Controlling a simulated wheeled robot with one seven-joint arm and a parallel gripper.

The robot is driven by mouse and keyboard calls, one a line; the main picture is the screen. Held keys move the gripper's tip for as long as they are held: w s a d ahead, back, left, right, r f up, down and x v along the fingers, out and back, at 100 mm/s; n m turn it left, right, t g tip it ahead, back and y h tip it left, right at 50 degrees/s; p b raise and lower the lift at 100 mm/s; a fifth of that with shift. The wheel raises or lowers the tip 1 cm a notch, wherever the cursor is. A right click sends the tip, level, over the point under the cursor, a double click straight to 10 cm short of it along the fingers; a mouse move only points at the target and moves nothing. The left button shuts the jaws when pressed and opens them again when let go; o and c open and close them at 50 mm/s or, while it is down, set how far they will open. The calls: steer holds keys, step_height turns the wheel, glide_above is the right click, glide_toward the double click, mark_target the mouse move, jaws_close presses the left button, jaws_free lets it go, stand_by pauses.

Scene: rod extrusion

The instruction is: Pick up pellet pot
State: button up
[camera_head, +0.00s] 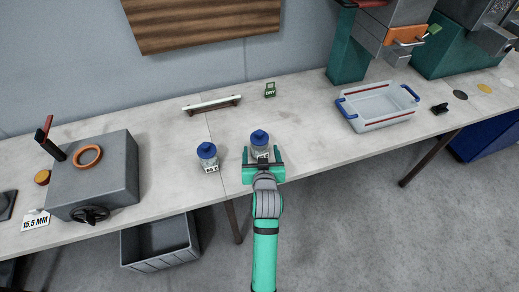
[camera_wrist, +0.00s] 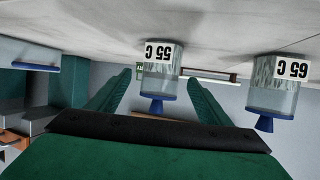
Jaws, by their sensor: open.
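Two clear pellet pots with blue lids stand upright on the table's front part. The right pot (camera_head: 260,139) is between or just ahead of the fingers of my gripper (camera_head: 262,156). In the wrist view, which is upside down, this pot (camera_wrist: 160,83) bears a "55 C" label and shows between the two green fingers, with gaps on both sides. My gripper (camera_wrist: 160,90) is open and empty. The left pot (camera_head: 207,154) stands apart to the left; its "65 C" label is readable in the wrist view (camera_wrist: 275,90).
A grey machine (camera_head: 95,185) with a handwheel stands at the left. A clear bin (camera_head: 378,108) with blue handles is at the right. A small "DRY" sign (camera_head: 270,90) and a long white-topped rack (camera_head: 212,104) are behind the pots. A grey crate (camera_head: 160,243) sits below the table.

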steer(key=shift+x, duration=2.7)
steer(key=shift+a, duration=0.15)
steer(key=shift+s, duration=0.1)
steer(key=c, duration=1.4)
steer(key=shift+r, duration=0.15)
steer(key=shift+c, duration=0.2)
